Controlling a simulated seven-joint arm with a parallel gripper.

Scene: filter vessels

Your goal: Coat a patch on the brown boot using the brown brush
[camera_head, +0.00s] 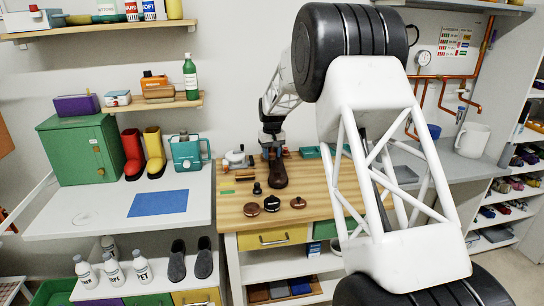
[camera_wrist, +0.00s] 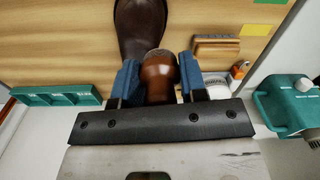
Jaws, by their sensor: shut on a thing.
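The brown boot (camera_head: 279,178) stands on the wooden bench top; its dark toe also shows at the top of the wrist view (camera_wrist: 140,28). My gripper (camera_head: 271,140) is above and behind the boot in the head view. In the wrist view my gripper (camera_wrist: 158,82) has its blue-padded fingers shut on a brown rounded wooden handle (camera_wrist: 158,70), which appears to be the brown brush. The handle overlaps the boot's edge in that view; I cannot tell whether the brush touches the boot. Its bristles are hidden.
Brown and black tins (camera_head: 271,203) lie in front of the boot. A wooden-backed brush (camera_wrist: 215,48) lies beside it. A green tray (camera_wrist: 60,96) and a teal machine (camera_wrist: 288,100) flank the gripper in the wrist view.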

